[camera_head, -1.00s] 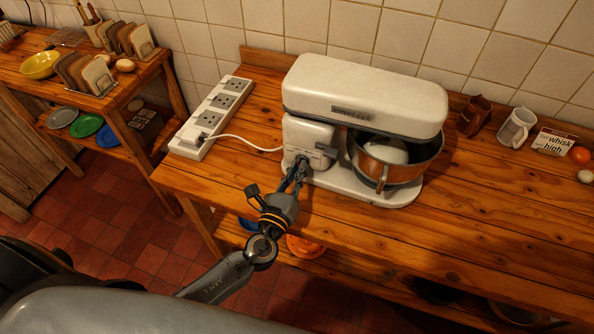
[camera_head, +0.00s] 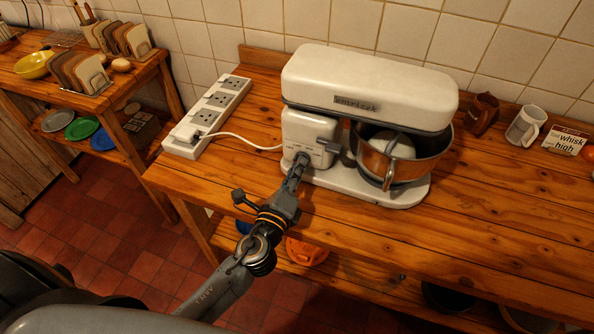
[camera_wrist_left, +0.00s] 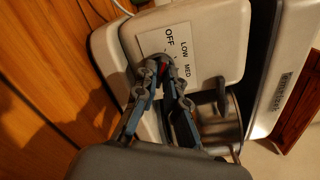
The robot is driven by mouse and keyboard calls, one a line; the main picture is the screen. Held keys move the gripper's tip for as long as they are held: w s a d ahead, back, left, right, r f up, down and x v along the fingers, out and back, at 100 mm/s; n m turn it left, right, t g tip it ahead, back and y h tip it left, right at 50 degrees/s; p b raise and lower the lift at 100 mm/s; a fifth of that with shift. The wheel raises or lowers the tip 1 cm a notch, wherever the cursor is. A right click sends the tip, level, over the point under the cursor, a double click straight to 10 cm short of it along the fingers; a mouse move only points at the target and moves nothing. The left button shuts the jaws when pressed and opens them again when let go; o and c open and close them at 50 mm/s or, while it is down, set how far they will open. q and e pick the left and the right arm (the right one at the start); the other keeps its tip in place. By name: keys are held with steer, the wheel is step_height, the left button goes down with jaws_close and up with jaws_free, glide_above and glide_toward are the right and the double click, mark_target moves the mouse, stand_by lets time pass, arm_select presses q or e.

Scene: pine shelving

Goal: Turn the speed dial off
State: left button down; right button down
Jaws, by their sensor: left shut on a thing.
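The white stand mixer (camera_head: 370,85) stands on the wooden table, its metal bowl (camera_head: 405,165) under the head. Its speed dial is on the front end of the body, beside a label plate (camera_wrist_left: 177,42) reading OFF, LOW and MED in the left wrist view. My left gripper (camera_head: 299,167) reaches up to the dial and is shut on it; it also shows in the left wrist view (camera_wrist_left: 163,72). The fingers cover most of the dial, so I cannot tell its exact setting. My right gripper is not in view.
A lever (camera_head: 341,153) sticks out right of the dial, close to the bowl. A white power strip (camera_head: 215,112) lies at left, with a cable running to the mixer. A mug (camera_head: 524,126) and a sign (camera_head: 566,140) stand at right. The table front is clear.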

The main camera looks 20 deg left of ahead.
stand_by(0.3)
arm_select(q)
steer(key=c, duration=1.4)
jaws_free()
steer(key=s, duration=1.2)
steer(key=shift+a, duration=0.2)
